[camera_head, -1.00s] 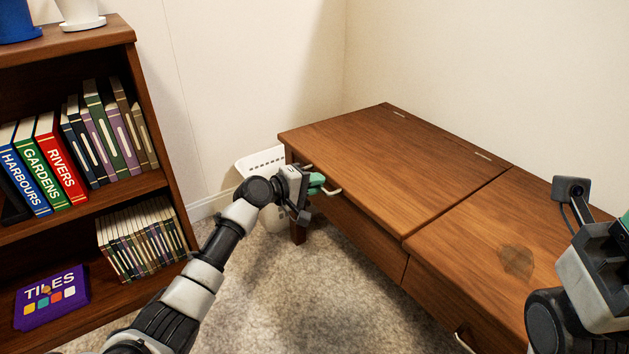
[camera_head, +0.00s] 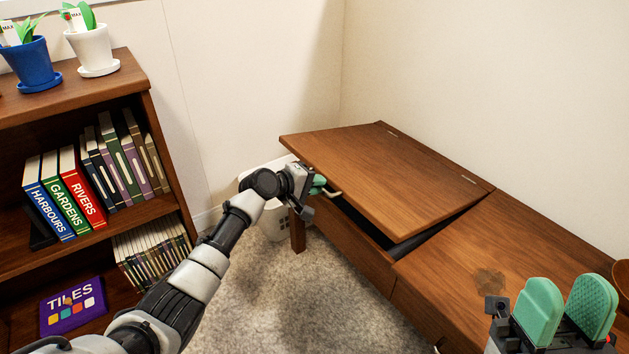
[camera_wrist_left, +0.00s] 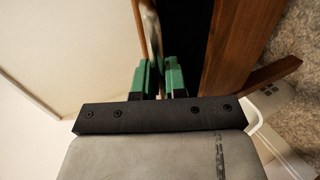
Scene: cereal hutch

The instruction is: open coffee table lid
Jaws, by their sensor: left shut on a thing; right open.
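The coffee table (camera_head: 365,242) stands against the wall, with its left lid (camera_head: 390,180) tilted up along the front edge and a dark gap under it. The lid's hinges lie on the wall side. My left gripper (camera_head: 318,184) is shut on the lid's metal handle (camera_head: 333,193) at the front edge. In the left wrist view the green fingers (camera_wrist_left: 158,78) close on the handle, with the dark inside of the table beside them. My right gripper (camera_head: 564,312) is open and empty, its green fingers upright in front of the table's right half.
A white basket (camera_head: 272,218) stands on the carpet behind my left gripper. A bookshelf (camera_head: 170,150) with books, a TILES box (camera_head: 72,305) and potted plants (camera_head: 92,48) is on the left. A round brown object (camera_head: 621,276) sits at the right edge.

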